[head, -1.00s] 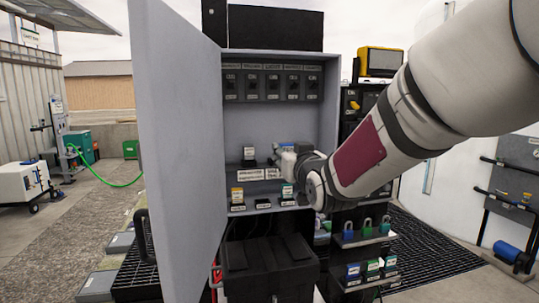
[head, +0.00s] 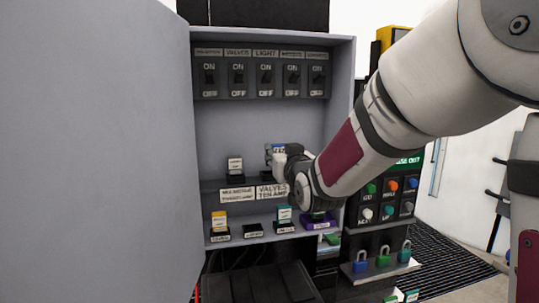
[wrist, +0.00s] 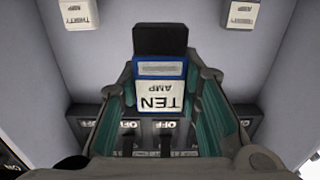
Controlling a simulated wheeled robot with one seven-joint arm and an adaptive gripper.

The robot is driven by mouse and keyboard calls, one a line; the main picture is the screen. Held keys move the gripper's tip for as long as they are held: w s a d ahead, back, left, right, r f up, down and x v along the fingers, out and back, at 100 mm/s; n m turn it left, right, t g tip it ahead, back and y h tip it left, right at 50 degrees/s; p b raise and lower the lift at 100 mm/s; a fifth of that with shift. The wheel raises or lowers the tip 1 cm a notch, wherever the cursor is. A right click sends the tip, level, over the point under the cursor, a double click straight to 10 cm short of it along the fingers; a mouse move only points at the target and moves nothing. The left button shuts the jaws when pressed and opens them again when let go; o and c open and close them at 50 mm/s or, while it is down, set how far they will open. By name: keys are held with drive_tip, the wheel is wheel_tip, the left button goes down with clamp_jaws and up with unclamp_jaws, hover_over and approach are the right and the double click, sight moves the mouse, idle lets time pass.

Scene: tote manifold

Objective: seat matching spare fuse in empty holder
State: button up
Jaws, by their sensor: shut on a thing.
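In the wrist view, a fuse (wrist: 160,82) with a blue top and a white TEN AMP label, upside down in the picture, is between the teal-lined fingers of my gripper (wrist: 162,92). In the head view my gripper (head: 280,158) is shut on this fuse above the cabinet's upper shelf. A black holder (head: 266,177) without a visible fuse sits just below it, over the VALVES TEN AMP sign (head: 272,191). A black block (wrist: 160,38) adjoins the fuse in the wrist view; I cannot tell whether they touch.
A white-labelled fuse (head: 235,165) stands left on the upper shelf. The lower shelf holds a yellow fuse (head: 219,220), a bare black holder (head: 250,231), a green fuse (head: 284,214) and a purple piece (head: 318,220). Breakers (head: 265,75) line the top. The open door (head: 95,150) blocks the left.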

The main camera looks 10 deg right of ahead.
drive_tip(key=shift+w+b, duration=2.2)
drive_tip(key=shift+w, duration=2.75)
drive_tip(key=shift+f+b, duration=0.8)
drive_tip(key=shift+f, duration=1.5)
drive_tip(key=o, duration=1.2)
drive_tip(key=s+f+g, duration=0.4)
drive_tip(key=s, duration=0.9)
drive_tip(key=s+f+g, duration=0.4)
drive_tip(key=s, duration=0.9)
drive_tip(key=s+f+g+b, duration=0.1)
drive_tip(key=s+f+g, duration=0.3)
drive_tip(key=s, duration=0.9)
drive_tip(key=shift+f, duration=0.25)
